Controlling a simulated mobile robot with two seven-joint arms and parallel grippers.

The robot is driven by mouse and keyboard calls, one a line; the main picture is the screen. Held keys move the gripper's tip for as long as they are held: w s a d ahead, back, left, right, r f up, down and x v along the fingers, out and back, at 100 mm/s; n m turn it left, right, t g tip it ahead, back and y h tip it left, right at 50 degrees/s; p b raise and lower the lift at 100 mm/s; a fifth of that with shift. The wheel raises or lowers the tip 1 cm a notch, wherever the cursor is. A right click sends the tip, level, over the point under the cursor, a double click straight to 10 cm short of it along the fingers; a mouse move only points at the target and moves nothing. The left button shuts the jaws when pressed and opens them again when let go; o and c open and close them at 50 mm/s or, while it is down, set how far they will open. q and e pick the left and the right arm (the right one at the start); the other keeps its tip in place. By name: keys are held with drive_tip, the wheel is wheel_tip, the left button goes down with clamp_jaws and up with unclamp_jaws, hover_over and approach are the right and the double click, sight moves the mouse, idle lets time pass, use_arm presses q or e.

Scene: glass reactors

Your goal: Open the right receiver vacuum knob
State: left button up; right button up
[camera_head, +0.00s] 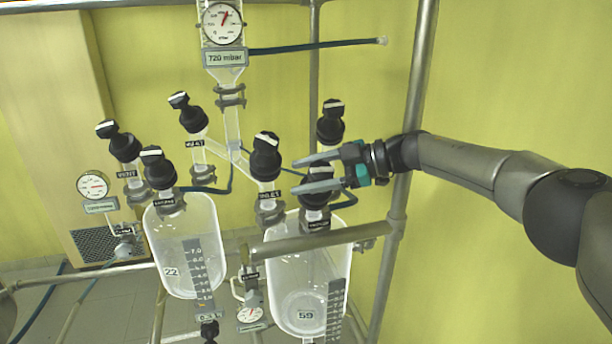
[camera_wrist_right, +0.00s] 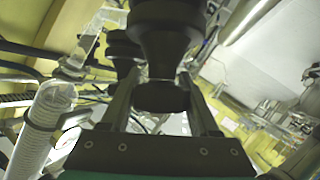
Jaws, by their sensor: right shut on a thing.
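The right receiver (camera_head: 310,280) is a clear glass vessel marked 59 at the lower middle of the head view. Its vacuum knob (camera_head: 316,200) is black, on a valve with a small dark label, and is partly hidden by my right gripper. My right gripper (camera_head: 294,176) comes in from the right, with its two grey fingers pointing left over this knob. In the right wrist view, the black knob (camera_wrist_right: 162,97) sits between the fingers, which are shut on it. The knob's white mark is hidden. My left gripper is not in view.
The inlet knob (camera_head: 265,158) stands just left of my fingertips. Another black knob (camera_head: 331,122) stands behind and above them. The left receiver (camera_head: 182,240) is marked 22.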

idle(0.5)
drive_tip(key=o, duration=1.4)
drive_tip(key=shift+r+p, duration=0.55)
drive_tip(key=shift+r, duration=9.45)
